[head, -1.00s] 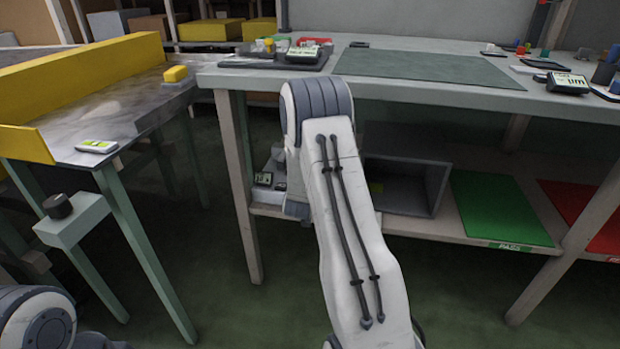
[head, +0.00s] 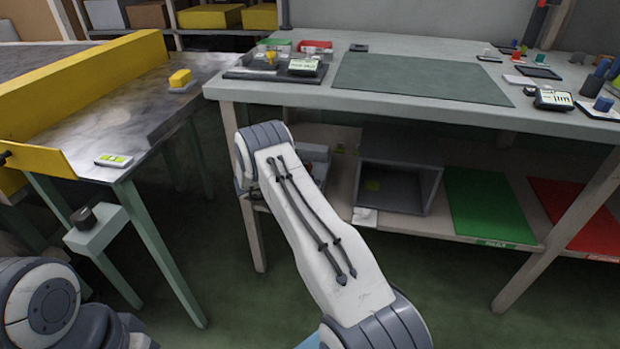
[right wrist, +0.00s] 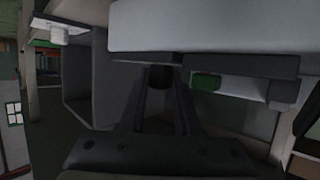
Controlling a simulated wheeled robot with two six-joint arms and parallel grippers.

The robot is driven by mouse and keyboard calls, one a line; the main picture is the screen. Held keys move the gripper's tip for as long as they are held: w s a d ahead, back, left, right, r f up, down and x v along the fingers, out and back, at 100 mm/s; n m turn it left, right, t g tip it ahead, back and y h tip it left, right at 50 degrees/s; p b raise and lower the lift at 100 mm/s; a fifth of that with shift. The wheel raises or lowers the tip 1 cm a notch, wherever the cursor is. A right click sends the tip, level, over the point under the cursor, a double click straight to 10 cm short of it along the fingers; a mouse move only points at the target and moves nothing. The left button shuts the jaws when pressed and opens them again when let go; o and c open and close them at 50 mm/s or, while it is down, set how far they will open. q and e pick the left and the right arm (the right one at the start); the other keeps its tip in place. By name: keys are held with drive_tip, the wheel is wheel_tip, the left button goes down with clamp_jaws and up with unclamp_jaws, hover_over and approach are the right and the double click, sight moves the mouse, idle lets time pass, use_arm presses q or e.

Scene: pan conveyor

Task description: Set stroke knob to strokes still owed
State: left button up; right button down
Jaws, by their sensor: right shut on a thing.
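In the right wrist view my right gripper (right wrist: 160,100) is shut on a small dark knob (right wrist: 160,77). The knob sits against a pale, grey-edged housing (right wrist: 200,28) with a green part (right wrist: 206,82) beside it. In the head view my right arm reaches to the lower shelf and hides most of this spot; a bit of a grey unit (head: 315,152) shows behind it. I cannot read any mark or setting on the held knob. Another black knob (head: 84,217) stands on a pale box beside the conveyor, apart from the gripper. My left gripper is out of view.
A grey open bin (head: 432,190) stands on the shelf right of my arm, then a green mat (head: 487,205) and a red mat (head: 585,215). The bench top (head: 450,115) is above. The conveyor table (head: 140,120) with a yellow guard (head: 80,90) is left.

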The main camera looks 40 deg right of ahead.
drive_tip(key=shift+r+m+g, duration=0.15)
drive_tip(key=shift+m+g, duration=0.35)
drive_tip(key=c, duration=0.9)
unclamp_jaws()
drive_tip(key=shift+d, duration=0.1)
drive_tip(key=p+v, duration=0.3)
drive_tip(key=v, duration=0.7)
drive_tip(key=shift+a, duration=0.25)
drive_tip(key=shift+w, duration=0.1)
